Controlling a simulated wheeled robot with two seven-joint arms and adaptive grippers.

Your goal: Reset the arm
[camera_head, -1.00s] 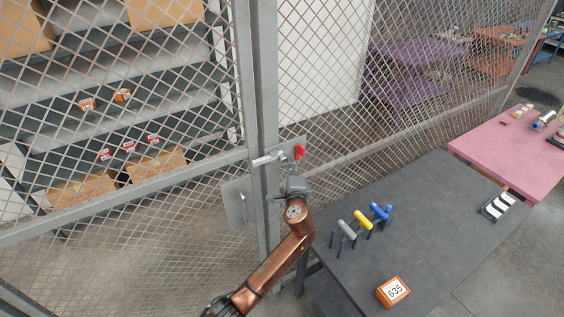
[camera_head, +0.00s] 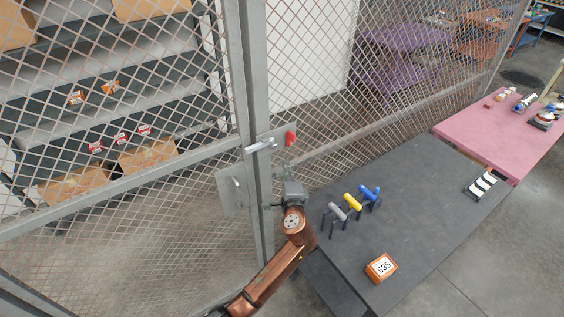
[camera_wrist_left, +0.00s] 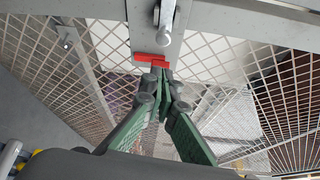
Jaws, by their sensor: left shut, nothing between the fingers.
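My left arm reaches in from the lower middle of the head view, and its gripper (camera_head: 286,172) is just below the lock plate on the cage door. In the left wrist view the green-padded fingers (camera_wrist_left: 166,78) are shut with nothing between them. Their tips point at a red piece (camera_wrist_left: 151,58) on the plate, which also shows in the head view (camera_head: 290,138). Whether the tips touch it I cannot tell; they look apart in the head view. A silver lever handle (camera_head: 260,146) sits left of the red piece. My right gripper is not in view.
The mesh cage door and fence (camera_head: 253,110) stand close in front. A dark table (camera_head: 420,210) at right holds T-handled tools (camera_head: 352,202) in grey, yellow and blue, and an orange 635 block (camera_head: 381,267). A pink table (camera_head: 490,137) stands beyond. Shelves with boxes lie behind the mesh.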

